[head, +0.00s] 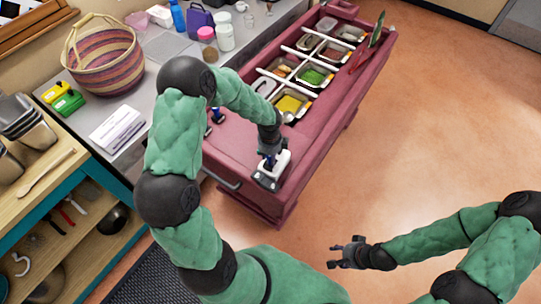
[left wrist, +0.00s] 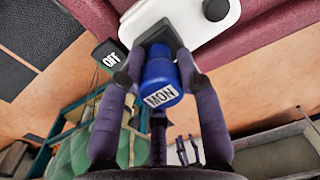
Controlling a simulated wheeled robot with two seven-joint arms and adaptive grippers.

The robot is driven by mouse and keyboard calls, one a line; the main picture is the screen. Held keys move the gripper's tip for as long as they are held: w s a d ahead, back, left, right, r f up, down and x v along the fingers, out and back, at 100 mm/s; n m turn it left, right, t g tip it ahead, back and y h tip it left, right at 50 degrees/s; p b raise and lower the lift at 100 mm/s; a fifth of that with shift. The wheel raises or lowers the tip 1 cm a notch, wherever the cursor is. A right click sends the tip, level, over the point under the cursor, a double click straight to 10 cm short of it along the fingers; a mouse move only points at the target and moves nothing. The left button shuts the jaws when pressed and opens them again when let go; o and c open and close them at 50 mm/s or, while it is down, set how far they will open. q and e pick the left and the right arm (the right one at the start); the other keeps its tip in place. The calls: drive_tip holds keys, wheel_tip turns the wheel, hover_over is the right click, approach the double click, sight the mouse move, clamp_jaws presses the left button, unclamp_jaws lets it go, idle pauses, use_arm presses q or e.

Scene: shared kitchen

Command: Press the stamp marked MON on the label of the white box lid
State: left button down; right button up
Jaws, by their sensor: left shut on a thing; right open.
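The blue stamp marked MON (left wrist: 158,80) is between the two fingers of my left gripper (left wrist: 160,68) in the left wrist view. Its dark square base (left wrist: 160,36) is over the edge of the white box lid (left wrist: 195,20), and the label is not visible. I cannot tell whether the base touches the lid. In the head view my left gripper (head: 270,154) is right above the white lid (head: 268,179) at the near end of the red cart. My right gripper (head: 347,252) is open and empty, over the floor at the lower right.
A dark stamp with white lettering (left wrist: 108,56) is beside the lid. Another blue-handled object (head: 217,115) stands on the red cart (head: 240,160). Food pans (head: 313,77) fill the cart's far part. A grey counter with a striped basket (head: 105,60) is at left.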

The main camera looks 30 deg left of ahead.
use_arm(q)
drive_tip(key=shift+s+f, duration=0.1)
wheel_tip(320, 180, up, 10)
drive_tip(key=p, duration=0.8)
idle(0.4)
drive_tip(key=shift+d, duration=0.1)
idle(0.4)
